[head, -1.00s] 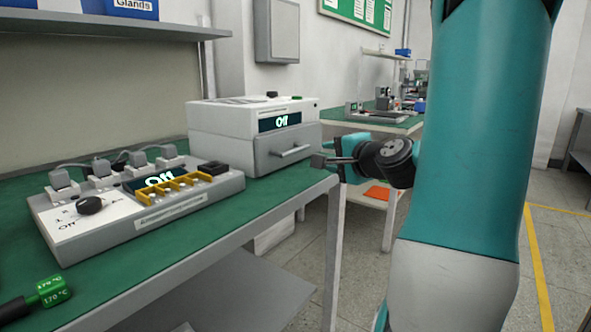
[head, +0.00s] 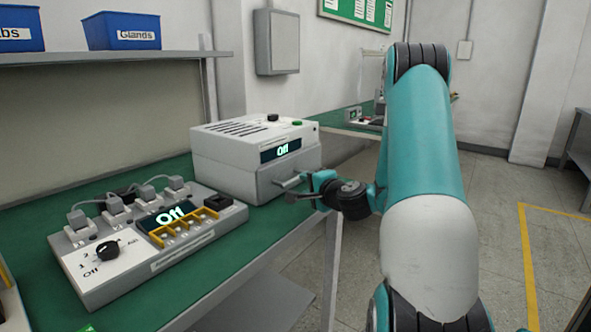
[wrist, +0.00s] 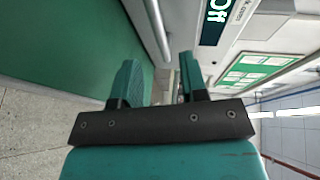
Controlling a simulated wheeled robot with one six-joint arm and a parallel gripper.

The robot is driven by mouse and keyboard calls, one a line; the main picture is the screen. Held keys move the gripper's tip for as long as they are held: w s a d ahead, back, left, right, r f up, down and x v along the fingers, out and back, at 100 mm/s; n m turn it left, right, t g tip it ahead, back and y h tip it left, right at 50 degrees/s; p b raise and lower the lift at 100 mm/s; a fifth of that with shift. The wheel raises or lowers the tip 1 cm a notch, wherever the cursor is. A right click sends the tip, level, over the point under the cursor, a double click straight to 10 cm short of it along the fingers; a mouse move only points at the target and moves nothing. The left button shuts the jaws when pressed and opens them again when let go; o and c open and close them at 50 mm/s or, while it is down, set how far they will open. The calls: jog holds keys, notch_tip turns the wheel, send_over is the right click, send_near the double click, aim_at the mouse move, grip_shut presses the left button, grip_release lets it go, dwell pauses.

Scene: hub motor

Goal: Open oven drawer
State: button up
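The oven (head: 228,160) is a white-grey box on the green bench with a dark display reading Off. Its drawer (head: 262,183) is at the lower front, with a grey bar handle (head: 289,182); the drawer looks shut. My gripper (head: 305,191) is right at the front of the drawer by the handle. In the wrist view, my gripper (wrist: 158,78) is open, with its two fingers apart. Nothing is held. Whether a finger touches the handle I cannot tell.
A control box (head: 150,235) with plugs, a knob and an Off display stands on the bench (head: 215,285), left of the oven. Blue bins (head: 122,31) sit on the shelf above. A wall cabinet (head: 277,42) hangs behind. The floor (head: 500,230) at right is clear.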

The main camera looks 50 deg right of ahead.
aim_at(297, 180)
jog(key=p+x, duration=0.2)
jog(key=x, duration=0.5)
jog(key=shift+w+d, duration=0.1)
jog(key=shift+w, duration=0.1)
grip_shut()
